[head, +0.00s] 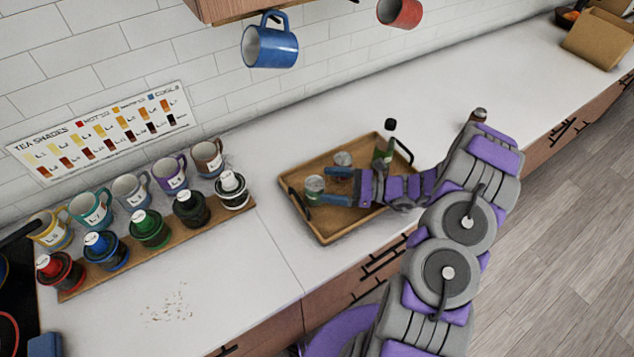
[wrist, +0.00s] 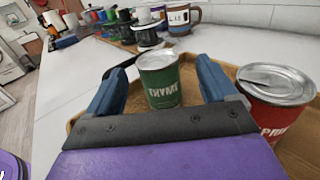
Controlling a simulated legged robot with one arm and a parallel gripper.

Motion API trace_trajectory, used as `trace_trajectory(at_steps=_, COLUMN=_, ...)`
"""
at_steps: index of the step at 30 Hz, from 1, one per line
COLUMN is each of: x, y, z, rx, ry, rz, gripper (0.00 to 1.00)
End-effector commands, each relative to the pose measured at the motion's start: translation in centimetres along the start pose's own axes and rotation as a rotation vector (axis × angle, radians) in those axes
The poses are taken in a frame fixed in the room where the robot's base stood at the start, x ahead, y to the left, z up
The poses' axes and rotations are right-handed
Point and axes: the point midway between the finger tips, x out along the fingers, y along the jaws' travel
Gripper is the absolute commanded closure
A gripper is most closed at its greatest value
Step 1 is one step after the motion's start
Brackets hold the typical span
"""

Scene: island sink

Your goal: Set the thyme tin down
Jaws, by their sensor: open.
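The thyme tin (wrist: 160,82) is green with a silver lid and a "THYME" label. It stands upright between the two blue fingers of my gripper (wrist: 160,92) in the wrist view, with visible gaps to the fingers. In the head view the tin (head: 314,187) is at the left part of the wooden tray (head: 325,232). My gripper (head: 337,187) is open and reaches in from the right, low over the tray.
A red tin (wrist: 277,100) stands close beside the right finger. A green bottle (head: 384,148) stands at the tray's back right. Several mugs and lidded jars line a wooden board (head: 150,247) to the left. Mugs hang above, including a blue one (head: 270,45).

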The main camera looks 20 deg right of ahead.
Motion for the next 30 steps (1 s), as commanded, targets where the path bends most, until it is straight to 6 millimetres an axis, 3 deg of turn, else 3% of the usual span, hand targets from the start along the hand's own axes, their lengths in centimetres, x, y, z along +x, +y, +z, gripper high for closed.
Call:
trace_trajectory(at_steps=3, x=-2.1, y=-0.1, z=0.0, rx=0.002, ry=-0.002, rz=-0.005, gripper=0.14)
trace_trajectory(at_steps=6, x=-2.8, y=0.0, z=0.0, rx=0.002, ry=0.000, rz=-0.003, gripper=0.14)
trace_trajectory(at_steps=10, x=-2.5, y=0.5, z=0.4, rx=-0.009, ry=0.012, rz=0.012, gripper=0.14)
trace_trajectory(at_steps=14, x=-0.9, y=1.8, z=1.9, rx=-0.049, ry=0.040, rz=0.077, gripper=0.14)
trace_trajectory(at_steps=21, x=2.2, y=6.9, z=7.5, rx=-0.215, ry=0.141, rz=0.339, gripper=0.14)
trace_trajectory(at_steps=30, x=3.9, y=14.8, z=12.4, rx=-0.451, ry=0.298, rz=0.672, gripper=0.14)
